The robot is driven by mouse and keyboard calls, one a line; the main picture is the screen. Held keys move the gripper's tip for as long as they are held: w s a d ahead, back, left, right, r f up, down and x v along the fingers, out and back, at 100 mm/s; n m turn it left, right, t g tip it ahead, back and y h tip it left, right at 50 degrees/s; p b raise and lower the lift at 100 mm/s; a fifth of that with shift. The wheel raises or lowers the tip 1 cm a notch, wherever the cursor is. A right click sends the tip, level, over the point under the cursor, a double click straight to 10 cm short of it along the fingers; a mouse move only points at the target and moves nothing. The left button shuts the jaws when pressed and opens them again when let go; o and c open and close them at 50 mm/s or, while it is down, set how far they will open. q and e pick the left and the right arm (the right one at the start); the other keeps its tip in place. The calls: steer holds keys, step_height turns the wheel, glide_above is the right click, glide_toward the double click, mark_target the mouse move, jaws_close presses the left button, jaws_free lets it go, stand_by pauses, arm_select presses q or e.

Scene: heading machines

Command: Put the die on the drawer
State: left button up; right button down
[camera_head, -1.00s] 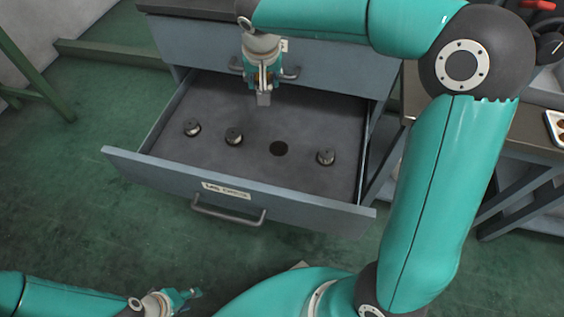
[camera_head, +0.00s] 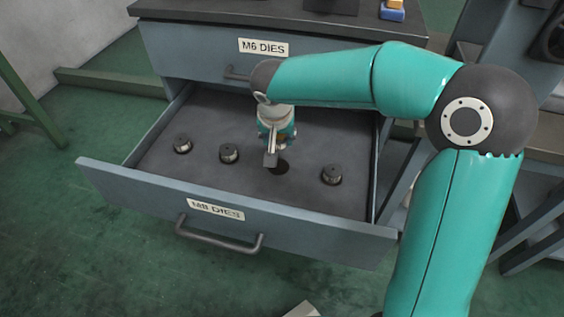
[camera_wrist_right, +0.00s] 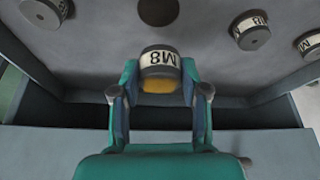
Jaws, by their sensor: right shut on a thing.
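My right gripper (camera_head: 271,160) is over the open lower drawer (camera_head: 240,193), labelled M8 DIES. In the right wrist view my right gripper (camera_wrist_right: 160,95) is shut on a die (camera_wrist_right: 160,60) marked M8. In the head view the gripper and arm mostly hide this die. My left gripper is out of view.
The closed upper drawer (camera_head: 200,55), labelled M6 DIES, is above and behind the open one. A blue and yellow object (camera_head: 392,10) stands on the dark cabinet top (camera_head: 240,12). Green floor (camera_head: 70,240) is clear at the left.

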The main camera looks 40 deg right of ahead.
mark_target(278, 168)
steer(key=shift+f+b, duration=1.15)
steer(key=shift+f, duration=2.65)
steer(key=shift+f, duration=0.1)
steer(key=c, duration=0.6)
jaws_free()
steer(key=shift+s+r, duration=0.1)
steer(key=shift+r, duration=0.35)
steer(key=p+v, duration=0.3)
steer(key=v, duration=0.8)
steer(key=shift+s, duration=0.15)
